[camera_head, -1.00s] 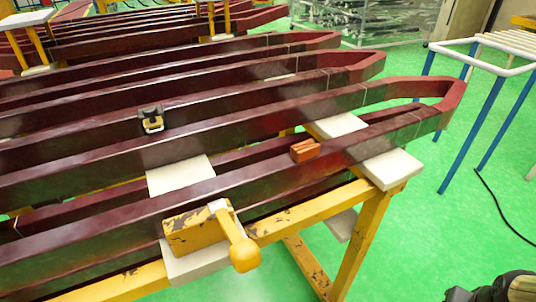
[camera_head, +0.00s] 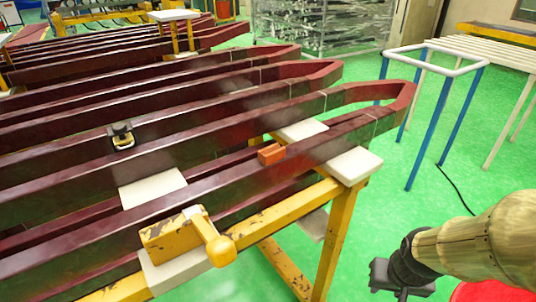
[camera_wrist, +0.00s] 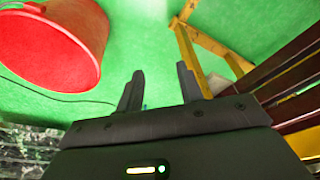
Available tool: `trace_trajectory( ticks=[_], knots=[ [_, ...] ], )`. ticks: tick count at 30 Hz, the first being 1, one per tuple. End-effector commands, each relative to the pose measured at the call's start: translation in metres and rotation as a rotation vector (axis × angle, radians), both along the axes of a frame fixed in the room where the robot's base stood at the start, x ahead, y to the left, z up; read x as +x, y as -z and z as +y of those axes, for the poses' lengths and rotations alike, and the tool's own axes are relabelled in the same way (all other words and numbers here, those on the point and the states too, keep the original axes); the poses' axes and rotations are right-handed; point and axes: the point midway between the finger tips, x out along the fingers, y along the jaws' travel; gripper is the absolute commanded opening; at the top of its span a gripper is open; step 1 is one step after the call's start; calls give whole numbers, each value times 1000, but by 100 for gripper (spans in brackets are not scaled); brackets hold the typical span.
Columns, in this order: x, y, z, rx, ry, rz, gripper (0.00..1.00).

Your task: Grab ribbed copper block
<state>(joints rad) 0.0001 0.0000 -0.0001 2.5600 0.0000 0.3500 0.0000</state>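The ribbed copper block (camera_head: 271,154) is a small orange-brown block. It rests on the dark red bars near their right end, beside a white pad. My gripper (camera_head: 402,284) is at the lower right of the head view, well to the right of the block and apart from it. In the wrist view my gripper's two fingers (camera_wrist: 160,90) stand apart with nothing between them. The copper block is not visible in the wrist view.
Long dark red bars (camera_head: 220,130) lie on a yellow stand (camera_head: 339,235). A blue-legged frame (camera_head: 456,120) stands right. A red bucket (camera_wrist: 55,45) shows in the wrist view.

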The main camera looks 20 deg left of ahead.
Motion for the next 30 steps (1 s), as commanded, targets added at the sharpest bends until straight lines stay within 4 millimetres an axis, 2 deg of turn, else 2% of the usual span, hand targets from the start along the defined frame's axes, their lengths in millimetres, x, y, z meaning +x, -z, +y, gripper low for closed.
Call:
trace_trajectory(
  ticks=[1, 2, 5, 11, 23, 30],
  knots=[
    [0, 0, 0, 0, -1, 0, 46],
    [0, -1, 1, -1, -5, 1, 52],
    [3, -8, 6, -11, -48, 14, 53],
    [14, -42, 36, -90, -317, 104, 53],
    [41, -130, 131, -465, -1108, 348, 53],
    [48, -189, 200, -785, -1506, 458, 53]
  ],
)
